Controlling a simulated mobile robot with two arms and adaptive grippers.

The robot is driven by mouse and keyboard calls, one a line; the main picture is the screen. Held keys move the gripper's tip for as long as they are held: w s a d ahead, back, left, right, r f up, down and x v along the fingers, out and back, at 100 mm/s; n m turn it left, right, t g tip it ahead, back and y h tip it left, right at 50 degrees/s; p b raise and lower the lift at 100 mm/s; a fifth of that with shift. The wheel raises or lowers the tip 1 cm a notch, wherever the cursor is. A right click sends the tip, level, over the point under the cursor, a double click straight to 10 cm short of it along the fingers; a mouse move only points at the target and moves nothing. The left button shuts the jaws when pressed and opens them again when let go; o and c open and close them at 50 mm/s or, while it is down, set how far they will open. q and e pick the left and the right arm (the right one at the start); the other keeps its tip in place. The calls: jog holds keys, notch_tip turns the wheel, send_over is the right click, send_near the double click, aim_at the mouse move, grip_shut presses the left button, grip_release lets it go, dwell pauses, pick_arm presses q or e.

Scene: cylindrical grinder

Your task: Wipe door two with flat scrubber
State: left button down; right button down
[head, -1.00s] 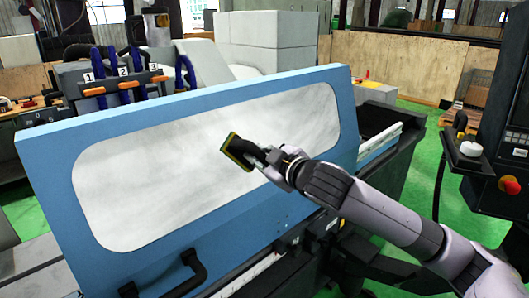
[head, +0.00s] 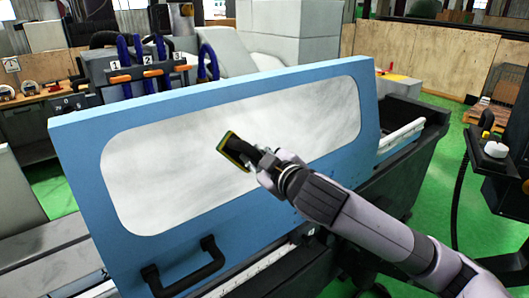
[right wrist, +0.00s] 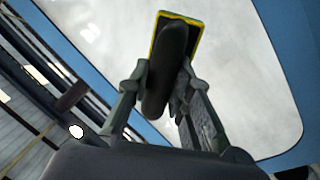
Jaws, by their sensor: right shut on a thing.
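The door (head: 75,170) is a blue panel with a large rounded window (head: 300,130) whose pane looks cloudy and smeared. A black handle (head: 185,272) sits low on its left part. My right gripper (head: 265,163) is shut on the dark handle of the flat scrubber (head: 236,151), in front of the middle of the window. The scrubber has a yellow-edged black head. In the right wrist view the scrubber (right wrist: 170,75) stands between both fingers, its head towards the pane (right wrist: 240,70). I cannot tell whether the head touches the pane. My left gripper is not in view.
Numbered blue hoses with orange handles (head: 150,72) stand behind the door. A control panel with a white knob (head: 495,149) is at the far right. Grey blocks (head: 290,30) stand at the back.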

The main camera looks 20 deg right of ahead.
dwell(0.3)
jog(key=shift+s+d+r+p, duration=0.15)
jog(key=shift+s+r+p, duration=0.2)
jog(key=shift+s, duration=0.2)
jog(key=shift+d+p+v, duration=0.15)
jog(key=shift+p+v, duration=0.2)
jog(key=shift+v, duration=0.8)
jog(key=shift+d+p+v, duration=0.15)
jog(key=shift+p+v, duration=0.2)
jog(key=shift+v, duration=0.8)
jog(key=shift+r, duration=0.25)
jog(key=v, duration=0.1)
jog(key=p+v, duration=0.1)
jog(key=shift+s+d+r, duration=0.25)
jog(key=shift+s+d, duration=0.05)
jog(key=shift+d, duration=0.05)
jog(key=shift+w+f, duration=0.1)
